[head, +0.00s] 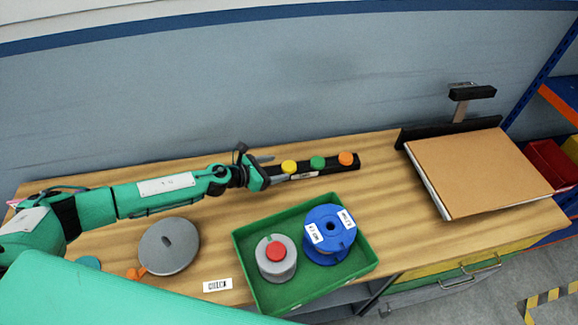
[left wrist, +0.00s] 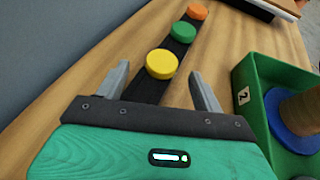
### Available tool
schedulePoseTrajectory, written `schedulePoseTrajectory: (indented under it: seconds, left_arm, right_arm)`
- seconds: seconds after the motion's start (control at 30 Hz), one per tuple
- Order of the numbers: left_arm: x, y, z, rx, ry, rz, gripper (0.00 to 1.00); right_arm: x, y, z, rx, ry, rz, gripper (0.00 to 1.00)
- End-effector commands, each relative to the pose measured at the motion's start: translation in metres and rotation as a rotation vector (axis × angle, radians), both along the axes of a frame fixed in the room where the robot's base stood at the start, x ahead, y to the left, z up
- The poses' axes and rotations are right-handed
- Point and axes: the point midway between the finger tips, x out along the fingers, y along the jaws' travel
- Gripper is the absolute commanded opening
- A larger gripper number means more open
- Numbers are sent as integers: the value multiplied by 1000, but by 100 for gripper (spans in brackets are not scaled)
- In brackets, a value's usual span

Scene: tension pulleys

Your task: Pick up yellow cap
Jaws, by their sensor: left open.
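The yellow cap (head: 289,167) sits on a black strip (head: 332,164) at the back of the wooden table, nearest my left gripper. The green cap (head: 318,163) and the orange cap (head: 346,158) sit farther right along the strip. My left gripper (head: 275,167) is open and empty, reaching in from the left. In the left wrist view the yellow cap (left wrist: 161,64) lies ahead, between the lines of the two fingers (left wrist: 160,88) and slightly beyond their tips. I cannot tell the exact gap. My right gripper is not in view.
A green tray (head: 357,243) at the front holds a grey spool with a red cap (head: 276,251) and a blue spool (head: 330,234). A grey disc (head: 169,246) lies left. A brown-topped box (head: 478,172) stands right. The wall is close behind the strip.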

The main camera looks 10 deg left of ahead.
Motion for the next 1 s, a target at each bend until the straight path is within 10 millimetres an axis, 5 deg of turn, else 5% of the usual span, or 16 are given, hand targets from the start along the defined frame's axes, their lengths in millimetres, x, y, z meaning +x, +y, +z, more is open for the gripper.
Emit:
schedulePoseTrajectory:
  seconds: [0.2, 0.57, 0.8, 1.0]
  left_arm:
    - [15, -20, -9, -2, 1, 0, 68]
    - [20, -25, -13, -1, 0, -1, 68]
    - [20, -25, -13, -1, 0, -1, 23]
    - [20, -25, -13, -1, -1, 0, 17]
  right_arm:
    - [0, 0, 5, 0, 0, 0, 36]
    - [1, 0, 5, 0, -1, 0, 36]
    - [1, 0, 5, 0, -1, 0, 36]
    - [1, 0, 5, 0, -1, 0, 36]
